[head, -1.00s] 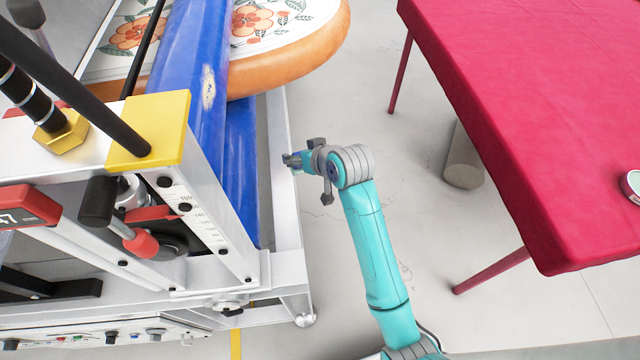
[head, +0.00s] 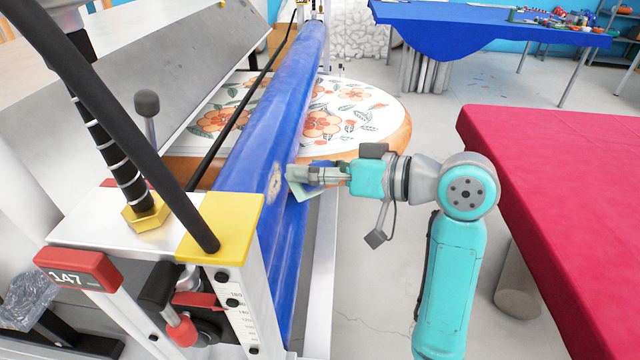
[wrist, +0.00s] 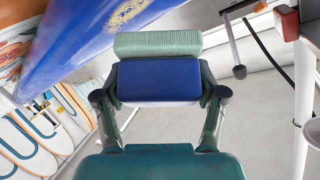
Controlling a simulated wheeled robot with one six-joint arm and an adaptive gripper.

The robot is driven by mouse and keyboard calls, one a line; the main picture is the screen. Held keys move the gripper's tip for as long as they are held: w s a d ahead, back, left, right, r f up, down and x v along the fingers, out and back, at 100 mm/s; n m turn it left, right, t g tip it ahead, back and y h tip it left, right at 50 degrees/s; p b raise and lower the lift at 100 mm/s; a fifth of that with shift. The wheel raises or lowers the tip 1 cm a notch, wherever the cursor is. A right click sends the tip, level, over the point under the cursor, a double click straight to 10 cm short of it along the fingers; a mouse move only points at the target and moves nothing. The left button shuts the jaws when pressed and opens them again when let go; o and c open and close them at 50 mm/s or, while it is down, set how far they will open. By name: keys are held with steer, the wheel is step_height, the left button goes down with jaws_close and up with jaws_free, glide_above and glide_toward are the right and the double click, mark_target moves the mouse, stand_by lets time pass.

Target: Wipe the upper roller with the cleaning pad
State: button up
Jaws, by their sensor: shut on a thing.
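The upper roller (head: 258,150) is a long blue cylinder in the machine, with a pale, brownish smudge (head: 275,182) on its side. My gripper (head: 312,176) is beside the roller, close to the smudge. It is shut on the cleaning pad (wrist: 158,78), which has a blue body and a pale green ribbed face. In the wrist view the pad sits between both fingers, and the roller (wrist: 100,35) passes beyond it with a smudge near the pad's top. The pad's pale edge (head: 305,190) shows in the head view. I cannot tell whether the pad touches the roller.
A yellow block (head: 222,228) and black hose stand at the machine's near end. A floral board (head: 345,118) lies through the machine behind my gripper. A red-covered table (head: 560,170) is at right, and a blue-covered table (head: 480,25) is farther back. Floor between is clear.

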steer(key=shift+s+a+r, duration=0.1)
steer(key=shift+s+r, duration=0.05)
steer(key=shift+r, duration=0.05)
steer(key=shift+a+f, duration=0.3)
steer(key=shift+a, duration=0.15)
steer(key=shift+w+a+f, duration=0.2)
steer(key=shift+a+f, duration=0.6)
steer(key=shift+a, duration=0.1)
steer(key=shift+w+a+f, duration=0.15)
steer(key=shift+a+f, duration=0.65)
steer(key=shift+a, duration=0.1)
steer(key=shift+w+a+f, duration=0.1)
steer(key=shift+a+f, duration=0.5)
steer(key=shift+a, duration=0.1)
steer(key=shift+w, duration=0.15)
steer(key=shift+w+d, duration=0.15)
steer(key=shift+w, duration=0.55)
steer(key=shift+w+d, duration=0.15)
steer(key=shift+w, duration=0.55)
steer(key=shift+w+d, duration=0.2)
steer(key=shift+w, duration=1.5)
steer(key=shift+w+d, duration=0.15)
steer(key=shift+w, duration=0.9)
steer(key=shift+w+d, duration=0.2)
steer(key=shift+w, duration=0.9)
steer(key=shift+w+d, duration=0.15)
steer(key=shift+w, duration=0.9)
steer(key=shift+s, duration=0.1)
